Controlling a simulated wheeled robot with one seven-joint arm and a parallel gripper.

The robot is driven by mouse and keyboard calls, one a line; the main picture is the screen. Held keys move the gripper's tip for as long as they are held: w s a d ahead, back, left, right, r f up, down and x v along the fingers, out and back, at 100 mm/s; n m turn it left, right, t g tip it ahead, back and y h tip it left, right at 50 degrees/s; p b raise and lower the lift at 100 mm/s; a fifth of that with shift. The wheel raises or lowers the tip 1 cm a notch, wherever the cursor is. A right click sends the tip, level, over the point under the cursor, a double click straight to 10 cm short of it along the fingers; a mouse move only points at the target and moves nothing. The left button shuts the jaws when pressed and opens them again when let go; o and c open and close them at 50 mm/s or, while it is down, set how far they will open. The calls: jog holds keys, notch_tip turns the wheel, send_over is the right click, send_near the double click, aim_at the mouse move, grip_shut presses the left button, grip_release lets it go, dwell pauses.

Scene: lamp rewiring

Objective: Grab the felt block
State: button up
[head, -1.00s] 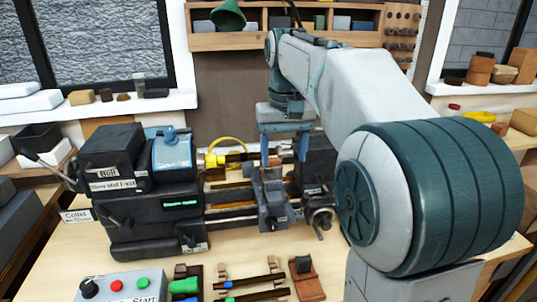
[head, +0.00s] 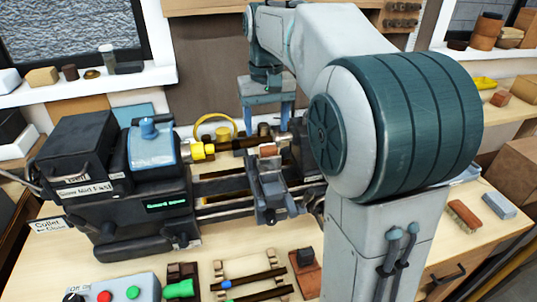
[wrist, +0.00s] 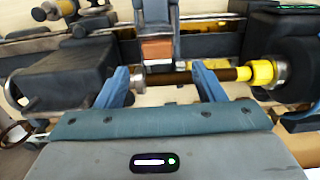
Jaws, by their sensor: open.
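A small orange-brown block (head: 268,151) sits on top of the lathe's carriage; it looks like the felt block, though the material is hard to tell. In the wrist view this block (wrist: 157,48) shows beyond the dark rod, framed between my fingers. My gripper (head: 268,118) is above and behind the lathe bed in the head view, fingers down and apart. In the wrist view my gripper (wrist: 163,84) has its two blue fingers spread wide with nothing held. The block appears apart from both fingers.
The lathe headstock (head: 150,155) stands at left, with a yellow collet (head: 203,151) and a dark rod (head: 240,143) across the bed. A control box (head: 115,290) and wooden holders (head: 255,270) stand in front. A brush (head: 464,215) and grey block (head: 498,205) lie at right.

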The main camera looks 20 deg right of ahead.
aim_at(268, 147)
jog(key=shift+d+f+p, duration=0.15)
jog(key=shift+f+p, duration=0.5)
jog(key=shift+f, duration=3.35)
jog(key=c, duration=1.1)
